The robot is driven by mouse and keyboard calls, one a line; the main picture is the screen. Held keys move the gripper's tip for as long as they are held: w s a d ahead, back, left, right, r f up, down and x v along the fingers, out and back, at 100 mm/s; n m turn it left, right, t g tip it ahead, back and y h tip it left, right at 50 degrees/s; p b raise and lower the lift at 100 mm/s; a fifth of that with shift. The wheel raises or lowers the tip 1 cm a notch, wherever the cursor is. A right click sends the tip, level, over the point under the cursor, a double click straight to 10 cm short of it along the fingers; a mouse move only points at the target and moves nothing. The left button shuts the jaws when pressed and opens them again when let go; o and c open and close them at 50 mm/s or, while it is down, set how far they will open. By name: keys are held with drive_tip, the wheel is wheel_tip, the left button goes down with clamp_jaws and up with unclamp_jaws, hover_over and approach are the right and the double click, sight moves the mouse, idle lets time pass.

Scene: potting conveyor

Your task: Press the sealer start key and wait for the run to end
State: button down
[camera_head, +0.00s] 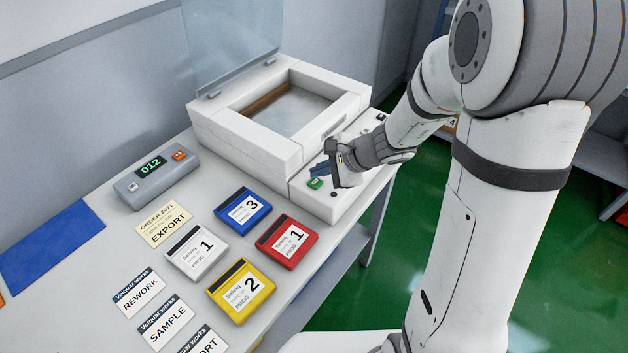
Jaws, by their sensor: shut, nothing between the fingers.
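The sealer (245,140) is a white box at the back of the bench with its clear lid (232,40) raised and its chamber open. A lower white panel (311,199) runs along its right side. A green key (315,183) sits on this panel and looks like the start key. My gripper (335,181) is shut and empty just right of the green key, over the panel. I cannot tell whether its fingertips touch anything. A small blue part (320,169) shows beside the fingers. My gripper and wrist hide part of the panel.
A grey counter box (157,178) reads 012 and has an orange button. White, blue, red and yellow program cassettes (241,290) lie in front of the sealer. Paper cards, including a yellow order card (163,224), and a blue mat (50,246) lie to the left.

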sight(320, 183)
drive_tip(key=shift+f, duration=0.2)
idle(0.4)
drive_tip(key=shift+f+b, duration=0.25)
drive_tip(key=shift+b, duration=0.35)
drive_tip(key=shift+f+b, duration=0.4)
drive_tip(key=shift+b, duration=0.15)
idle(0.3)
idle(0.4)
drive_tip(key=shift+r+p, duration=0.55)
drive_tip(key=shift+r, duration=0.3)
drive_tip(key=shift+r, duration=0.1)
wheel_tip(320, 183, up, 5)
drive_tip(key=p, duration=0.3)
drive_tip(key=shift+p, duration=0.4)
